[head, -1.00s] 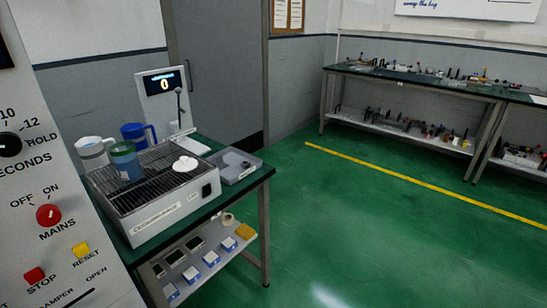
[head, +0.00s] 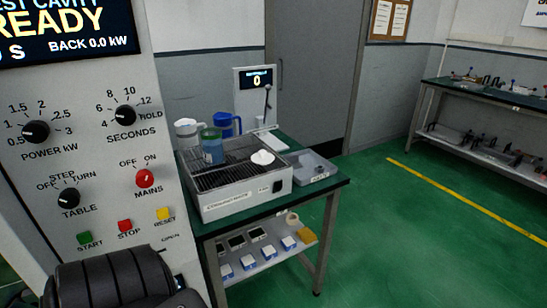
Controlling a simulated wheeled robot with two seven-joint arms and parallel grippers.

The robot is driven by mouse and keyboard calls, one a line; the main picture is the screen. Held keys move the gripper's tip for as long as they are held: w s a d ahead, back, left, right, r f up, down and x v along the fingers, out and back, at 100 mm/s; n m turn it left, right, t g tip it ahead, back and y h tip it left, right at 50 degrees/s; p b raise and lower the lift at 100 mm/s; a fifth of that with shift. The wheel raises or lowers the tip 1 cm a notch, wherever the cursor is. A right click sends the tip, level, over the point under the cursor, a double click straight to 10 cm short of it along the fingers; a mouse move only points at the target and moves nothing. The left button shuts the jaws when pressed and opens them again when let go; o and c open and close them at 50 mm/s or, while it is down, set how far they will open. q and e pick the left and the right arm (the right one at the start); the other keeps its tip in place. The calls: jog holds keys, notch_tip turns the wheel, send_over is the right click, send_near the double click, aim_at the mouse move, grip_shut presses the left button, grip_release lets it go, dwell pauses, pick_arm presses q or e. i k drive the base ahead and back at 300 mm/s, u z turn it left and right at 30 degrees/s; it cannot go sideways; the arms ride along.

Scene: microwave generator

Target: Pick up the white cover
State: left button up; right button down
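A small round white cover (head: 262,157) lies on the right part of the dark slatted top of a grey box unit (head: 229,205) on the side table. A blue-green beaker (head: 212,149) stands on the same top to its left. Black ribbed parts of my own arm show at the bottom left, well short of the table. Neither gripper's fingers can be seen in the head view.
The control panel (head: 96,165) with knobs and buttons fills the left. A white jug (head: 187,132), a blue jug (head: 227,124), a display stand (head: 254,98) and a grey tray (head: 312,169) share the green-topped table (head: 335,183). The floor to the right is clear.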

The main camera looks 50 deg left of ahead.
aim_at(262, 157)
jog(key=i, duration=3.4)
jog(key=u, duration=3.15)
